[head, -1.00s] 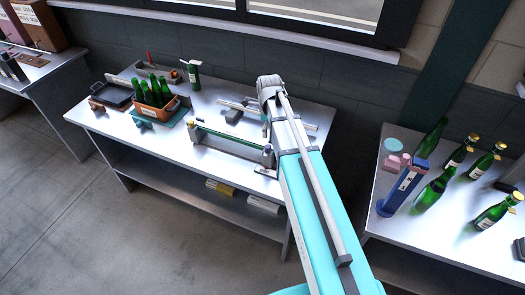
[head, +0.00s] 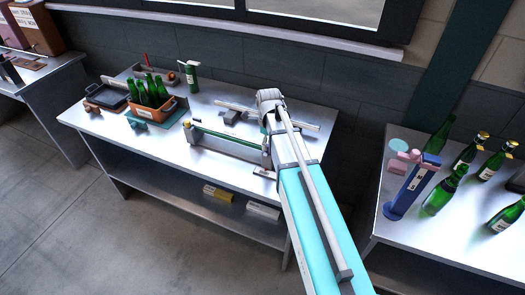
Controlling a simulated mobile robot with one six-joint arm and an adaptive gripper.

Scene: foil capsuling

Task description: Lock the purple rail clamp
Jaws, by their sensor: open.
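A low frame with a green rod (head: 228,137) stands across the middle of the table. Its right end post (head: 266,153) is grey and shows just left of my arm. I cannot make out a purple clamp clearly; my arm covers part of this area. A pale rail (head: 238,107) with a grey block (head: 231,117) lies behind the frame and passes behind my arm. My forearm reaches from the lower right to above the right part of the table. Its wrist end shows, but my gripper's fingers are hidden behind the arm.
An orange crate (head: 150,114) of green bottles and a dark tray (head: 106,96) stand at the table's left. Another green bottle (head: 192,78) stands at the back. A right-hand table (head: 400,238) holds a blue stand (head: 412,190) and several bottles.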

